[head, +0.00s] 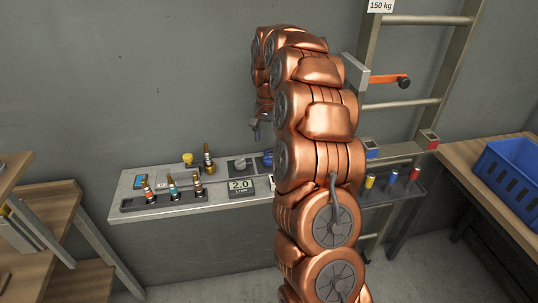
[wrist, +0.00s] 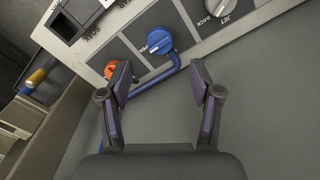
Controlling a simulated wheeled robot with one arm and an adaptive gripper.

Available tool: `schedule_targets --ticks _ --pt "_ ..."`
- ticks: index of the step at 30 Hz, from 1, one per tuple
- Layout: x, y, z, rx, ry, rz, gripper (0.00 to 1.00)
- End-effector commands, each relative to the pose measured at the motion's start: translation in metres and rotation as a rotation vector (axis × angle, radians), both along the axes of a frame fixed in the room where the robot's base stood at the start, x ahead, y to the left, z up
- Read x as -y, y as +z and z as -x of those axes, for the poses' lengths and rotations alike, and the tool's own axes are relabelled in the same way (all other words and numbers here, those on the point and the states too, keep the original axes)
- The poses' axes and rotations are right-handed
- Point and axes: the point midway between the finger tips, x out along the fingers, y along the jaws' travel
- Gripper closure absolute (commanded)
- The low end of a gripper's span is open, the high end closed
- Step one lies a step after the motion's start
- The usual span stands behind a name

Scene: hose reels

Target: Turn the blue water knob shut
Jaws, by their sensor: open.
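The blue water knob (wrist: 160,40) shows in the wrist view on a pale panel, with a label reading OPEN at its left side. A blue pipe (wrist: 160,76) runs below it. My gripper (wrist: 159,75) is open and empty, its two fingers spread on either side below the knob and apart from it. In the head view a piece of blue (head: 267,160) shows at the panel beside my arm, which hides much of that area.
An orange knob (wrist: 110,71) is close to my left finger in the wrist view. A pale dial (wrist: 219,7) marked JET and BACK is at upper right. A ladder stands right.

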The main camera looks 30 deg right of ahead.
Motion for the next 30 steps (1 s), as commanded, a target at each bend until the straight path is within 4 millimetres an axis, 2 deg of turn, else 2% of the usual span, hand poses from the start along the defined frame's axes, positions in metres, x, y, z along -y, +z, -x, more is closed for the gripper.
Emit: schedule_targets --ticks 5,18,23,30 --pt "0.002 -0.013 0.0 -0.003 -0.004 -0.001 0.36" --pt "0.001 -0.068 0.0 -0.001 -0.004 0.0 0.36" --pt "0.002 -0.076 -0.001 0.001 -0.004 0.0 0.36" --pt "0.001 -0.078 -0.001 0.001 -0.003 0.0 0.36"
